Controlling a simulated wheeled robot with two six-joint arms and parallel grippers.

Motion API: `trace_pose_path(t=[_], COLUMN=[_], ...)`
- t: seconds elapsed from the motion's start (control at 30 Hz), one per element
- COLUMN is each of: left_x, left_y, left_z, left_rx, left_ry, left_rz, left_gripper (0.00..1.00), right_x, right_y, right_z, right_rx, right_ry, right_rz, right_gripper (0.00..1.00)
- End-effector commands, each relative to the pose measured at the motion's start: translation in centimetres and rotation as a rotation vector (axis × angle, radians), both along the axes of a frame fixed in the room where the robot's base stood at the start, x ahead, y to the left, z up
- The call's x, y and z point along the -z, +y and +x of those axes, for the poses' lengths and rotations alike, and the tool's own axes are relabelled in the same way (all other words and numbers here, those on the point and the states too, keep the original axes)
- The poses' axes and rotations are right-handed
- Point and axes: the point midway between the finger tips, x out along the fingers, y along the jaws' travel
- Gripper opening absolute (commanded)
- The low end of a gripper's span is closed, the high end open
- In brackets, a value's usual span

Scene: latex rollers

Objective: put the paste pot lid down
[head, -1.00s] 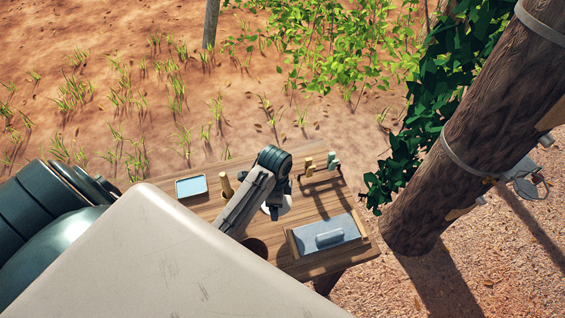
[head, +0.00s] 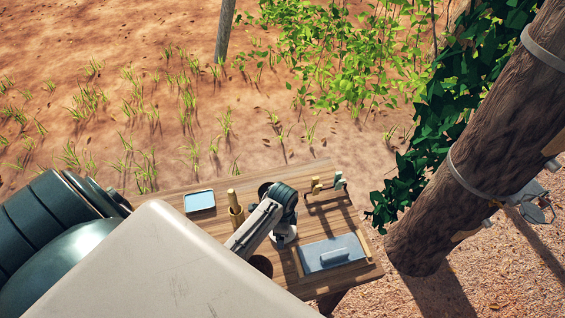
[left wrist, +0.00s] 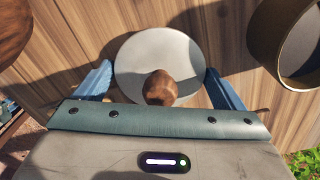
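The paste pot lid is a pale grey disc (left wrist: 140,62) with a round brown wooden knob (left wrist: 160,88). In the left wrist view it appears to lie flat on the wooden table. My left gripper (left wrist: 158,86) is open, its blue fingers wide apart on either side of the knob and not touching it. In the head view the lid (head: 284,235) shows as a white patch below my left gripper (head: 284,222), whose fingers are hard to see. An open round pot (left wrist: 285,45) stands right of the lid in the left wrist view. My right gripper is not in view.
The wooden table (head: 228,190) holds a small blue-grey tray (head: 199,201), a cup with a wooden roller (head: 236,212), a small rack (head: 328,191) and a framed grey slab (head: 334,253). A thick trunk (head: 470,150) stands right of the table.

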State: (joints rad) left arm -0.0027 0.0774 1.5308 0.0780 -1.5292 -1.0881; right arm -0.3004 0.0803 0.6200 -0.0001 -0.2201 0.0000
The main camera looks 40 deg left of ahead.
Motion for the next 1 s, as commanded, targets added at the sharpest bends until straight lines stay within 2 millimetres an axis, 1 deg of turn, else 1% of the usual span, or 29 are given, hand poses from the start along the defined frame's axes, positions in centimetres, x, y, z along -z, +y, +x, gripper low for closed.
trace_pose_path(t=[0.1, 0.17, 0.37, 0.43, 0.57, 0.8, 0.9, 1.0], left_x=[0.0, 0.0, -0.5, -1.2, -3.4, -8.6, -10.2, -11.4], left_y=[0.0, 0.0, 0.0, 0.0, 0.0, 0.0, 0.0, 0.0], left_z=[0.0, 0.0, 0.0, 0.1, 0.1, 0.2, 0.1, 0.1], left_rx=[0.0, 0.0, 0.0, 0.0, 0.001, 0.0, 0.001, 0.001], left_ry=[0.0, 0.0, 0.0, -0.002, -0.004, -0.005, -0.003, -0.002], left_rz=[0.0, 0.0, 0.0, 0.0, 0.0, 0.001, 0.001, 0.0], left_gripper=[1.0, 1.0, 1.0, 1.0, 1.0, 1.0, 1.0, 1.0], right_x=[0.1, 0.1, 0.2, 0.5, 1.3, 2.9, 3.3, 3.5], right_y=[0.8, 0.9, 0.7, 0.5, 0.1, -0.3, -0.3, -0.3], right_z=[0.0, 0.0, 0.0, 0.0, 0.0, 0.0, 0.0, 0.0], right_rx=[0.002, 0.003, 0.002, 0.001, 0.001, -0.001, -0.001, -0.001], right_ry=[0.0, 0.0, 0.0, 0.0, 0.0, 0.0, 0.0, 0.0], right_rz=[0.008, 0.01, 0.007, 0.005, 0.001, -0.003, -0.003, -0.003], right_gripper=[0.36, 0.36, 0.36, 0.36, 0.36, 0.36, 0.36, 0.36])
